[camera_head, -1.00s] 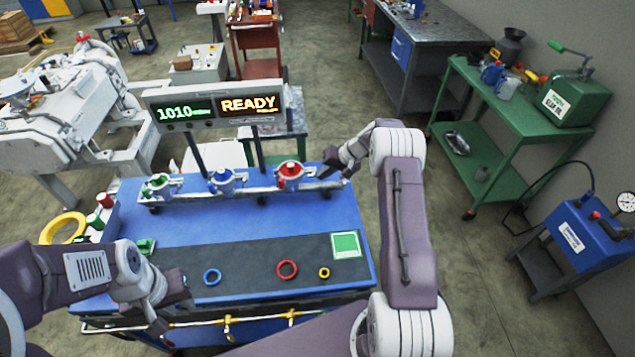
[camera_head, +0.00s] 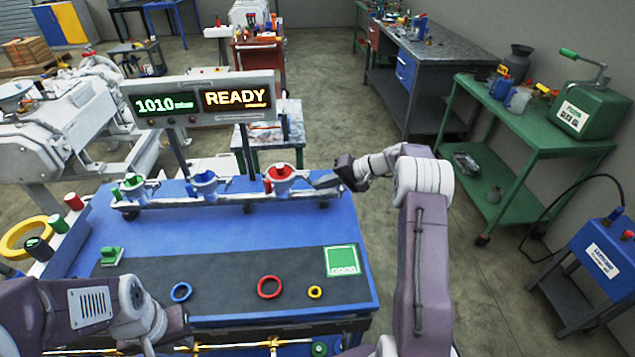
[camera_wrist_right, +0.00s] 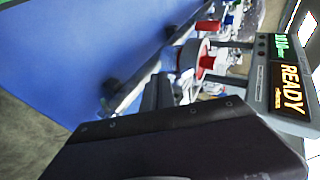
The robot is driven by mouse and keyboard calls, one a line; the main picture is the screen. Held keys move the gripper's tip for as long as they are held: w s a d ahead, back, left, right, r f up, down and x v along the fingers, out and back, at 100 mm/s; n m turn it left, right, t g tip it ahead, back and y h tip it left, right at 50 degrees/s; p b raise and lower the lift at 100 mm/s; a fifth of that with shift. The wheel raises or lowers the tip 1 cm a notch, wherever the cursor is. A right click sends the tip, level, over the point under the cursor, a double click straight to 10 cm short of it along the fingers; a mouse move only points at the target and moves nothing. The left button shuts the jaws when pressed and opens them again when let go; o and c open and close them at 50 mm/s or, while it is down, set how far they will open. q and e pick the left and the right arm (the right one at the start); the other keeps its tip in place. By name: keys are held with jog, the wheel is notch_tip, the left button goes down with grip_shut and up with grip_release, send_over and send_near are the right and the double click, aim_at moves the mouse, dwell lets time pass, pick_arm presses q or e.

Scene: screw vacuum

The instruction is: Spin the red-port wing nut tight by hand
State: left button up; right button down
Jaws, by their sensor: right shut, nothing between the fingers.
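The red port (camera_head: 282,172) is the rightmost of three clamped ports on the rail at the back of the blue table. It has a red cap and a pale metal clamp. In the right wrist view its red cap (camera_wrist_right: 207,62) shows beyond the dark finger. The wing nut itself is too small to make out clearly. My right gripper (camera_head: 318,182) is shut and empty at the right side of the red port; I cannot tell whether it touches the clamp. My left gripper (camera_head: 165,345) is low at the front left, partly cut off by the frame.
The blue port (camera_head: 204,182) and green port (camera_head: 134,186) share the rail. The display (camera_head: 204,101) reading READY stands behind. A blue ring (camera_head: 181,300), red ring (camera_head: 259,288) and yellow ring (camera_head: 315,299) lie on the dark mat. The blue area behind the mat is clear.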

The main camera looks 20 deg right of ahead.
pick_arm(q)
jog(key=shift+d+f+b, duration=0.2)
jog(key=shift+f+b, duration=1)
jog(key=shift+f, duration=0.2)
jog(key=shift+d+f+b, duration=0.2)
jog(key=shift+f+b, duration=0.95)
jog(key=shift+f, duration=0.2)
pick_arm(e)
jog(key=shift+a+f+y, duration=0.3)
jog(key=shift+a+f, duration=0.1)
jog(key=shift+f, duration=0.4)
pick_arm(q)
jog(key=shift+f, duration=0.1)
pick_arm(e)
jog(key=shift+a, duration=0.1)
